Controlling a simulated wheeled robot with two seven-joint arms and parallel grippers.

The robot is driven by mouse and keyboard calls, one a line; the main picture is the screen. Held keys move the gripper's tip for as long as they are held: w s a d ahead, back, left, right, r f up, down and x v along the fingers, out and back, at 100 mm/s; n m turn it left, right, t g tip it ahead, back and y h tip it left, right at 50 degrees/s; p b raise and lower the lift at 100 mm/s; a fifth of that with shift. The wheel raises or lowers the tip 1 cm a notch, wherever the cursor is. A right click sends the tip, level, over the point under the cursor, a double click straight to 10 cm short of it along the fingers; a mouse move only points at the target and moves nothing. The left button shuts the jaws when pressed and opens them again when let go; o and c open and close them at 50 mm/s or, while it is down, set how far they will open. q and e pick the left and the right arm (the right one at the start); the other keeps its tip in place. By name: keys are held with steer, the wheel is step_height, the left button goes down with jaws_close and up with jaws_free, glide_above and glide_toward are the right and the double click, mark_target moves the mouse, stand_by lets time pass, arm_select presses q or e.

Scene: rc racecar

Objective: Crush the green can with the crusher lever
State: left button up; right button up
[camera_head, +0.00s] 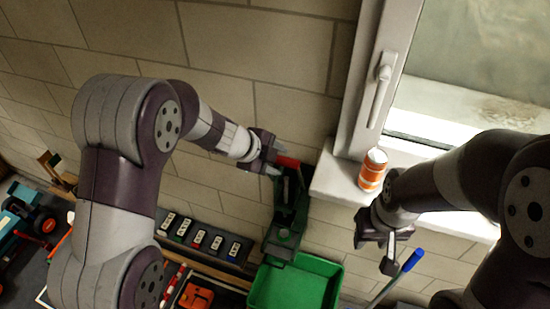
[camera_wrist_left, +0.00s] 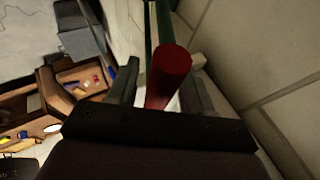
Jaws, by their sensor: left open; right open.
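The dark green can crusher (camera_head: 284,222) is mounted on the wall, above a green bin. Its lever ends in a red handle (camera_head: 288,161). My left gripper (camera_head: 272,162) is open at this handle. In the left wrist view the red handle (camera_wrist_left: 168,75) lies between the open fingers of the left gripper (camera_wrist_left: 160,88); I cannot tell whether they touch it. My right gripper (camera_head: 380,252) is open and empty, below the windowsill. An orange-and-white can (camera_head: 372,170) stands on the windowsill.
The green bin (camera_head: 336,277) is below the crusher. The white windowsill (camera_head: 328,187) and window handle (camera_head: 381,85) are to its right. A blue-handled tool (camera_head: 411,261) is near my right gripper. A switch strip (camera_head: 200,240) and orange box (camera_head: 196,296) are at lower left.

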arm_select(q)
steer(key=v, duration=1.2)
steer(key=shift+a+r, duration=0.25)
